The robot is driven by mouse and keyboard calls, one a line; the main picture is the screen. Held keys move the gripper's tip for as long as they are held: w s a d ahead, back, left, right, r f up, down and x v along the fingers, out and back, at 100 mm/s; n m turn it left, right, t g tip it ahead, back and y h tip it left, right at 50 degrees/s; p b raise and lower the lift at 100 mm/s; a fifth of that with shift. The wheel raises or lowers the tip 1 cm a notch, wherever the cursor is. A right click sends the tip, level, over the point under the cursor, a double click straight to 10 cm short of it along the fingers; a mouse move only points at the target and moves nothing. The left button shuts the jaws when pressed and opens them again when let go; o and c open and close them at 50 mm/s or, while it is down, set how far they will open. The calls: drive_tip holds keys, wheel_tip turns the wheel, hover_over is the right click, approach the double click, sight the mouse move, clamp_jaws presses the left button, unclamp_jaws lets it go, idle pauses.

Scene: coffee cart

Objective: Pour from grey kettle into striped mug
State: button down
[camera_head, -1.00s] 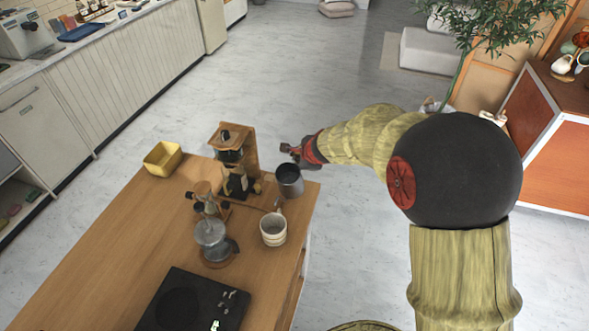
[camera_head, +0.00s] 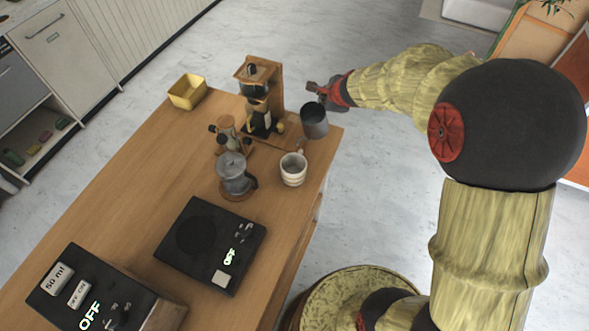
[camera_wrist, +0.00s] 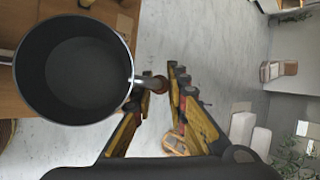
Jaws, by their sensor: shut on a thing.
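The grey kettle (camera_head: 314,123) is a dark, open-topped round pot near the far right corner of the wooden table. It looks upright; I cannot tell whether it touches the table. My gripper (camera_head: 323,91) reaches in from the right and is shut on the kettle's handle. In the wrist view the kettle (camera_wrist: 75,70) fills the upper left, its handle between my gripper's fingers (camera_wrist: 160,84). Its inside looks plain dark grey; I cannot make out any liquid. The striped mug (camera_head: 293,170), pale with bands, stands upright on the table, nearer the head camera than the kettle and apart from it.
A wooden coffee grinder (camera_head: 262,95) stands left of the kettle. A silver pot (camera_head: 234,174) and a small wooden stand (camera_head: 226,133) are left of the mug. A black hot plate (camera_head: 210,243), a black control box (camera_head: 95,295) and a yellow bin (camera_head: 187,91) are also there.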

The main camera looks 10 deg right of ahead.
drive_tip(key=shift+r, duration=0.15)
drive_tip(key=shift+r+b, duration=0.3)
drive_tip(key=shift+b, duration=0.15)
drive_tip(key=shift+r, duration=0.1)
idle(0.5)
drive_tip(key=shift+r+t+b, duration=0.4)
drive_tip(key=shift+r+h, duration=0.15)
drive_tip(key=shift+h, duration=0.15)
drive_tip(key=shift+s+a+r+b, duration=0.15)
drive_tip(key=shift+r+b, duration=0.1)
drive_tip(key=shift+b, duration=0.2)
drive_tip(key=shift+r+t, duration=0.15)
drive_tip(key=shift+t, duration=0.15)
drive_tip(key=shift+s+r+b, duration=0.1)
drive_tip(key=shift+r+b, duration=0.2)
drive_tip(key=shift+b, duration=0.1)
drive_tip(key=shift+r+n, duration=0.1)
drive_tip(key=shift+n, duration=0.2)
